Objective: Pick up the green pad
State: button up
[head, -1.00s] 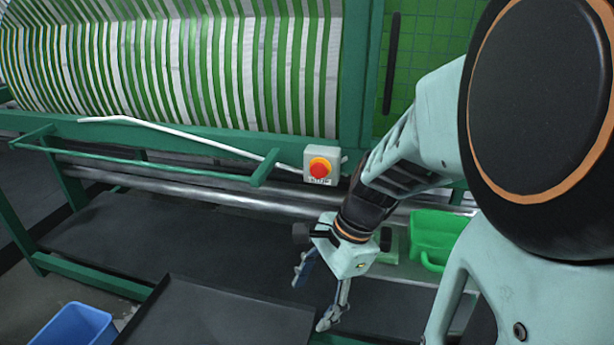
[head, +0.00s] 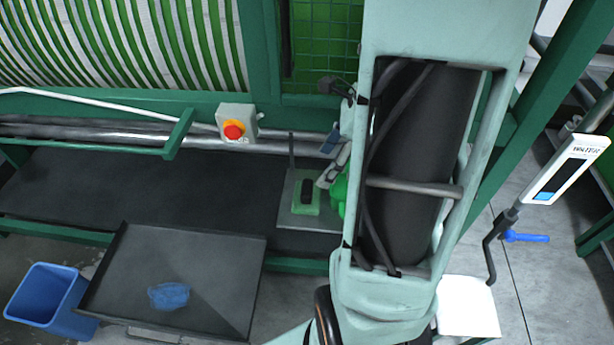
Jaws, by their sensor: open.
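The green pad (head: 304,206) with a dark block or handle on top lies on a grey plate (head: 290,222) at the right end of the dark bench, below the machine. My gripper (head: 329,160) is open and empty, just above and right of the pad in the picture and apart from it. Its fingers point to the left. My arm covers the right side of the plate and most of a green container (head: 338,192) beside the pad.
A dark tray (head: 215,265) holding a blue cloth (head: 168,296) stands in front of the bench, with a blue bin (head: 45,300) at its left. A red stop button (head: 234,130) and a white pole are on the machine frame.

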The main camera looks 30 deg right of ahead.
aim_at(307, 187)
jog(key=b+x, duration=0.1)
jog(key=x, duration=0.4)
jog(key=shift+f, duration=0.15)
jog(key=shift+a+x, duration=0.2)
jog(key=shift+x, duration=2.5)
jog(key=shift+c, duration=0.5)
jog(key=c, duration=1.2)
jog(key=shift+r, duration=0.25)
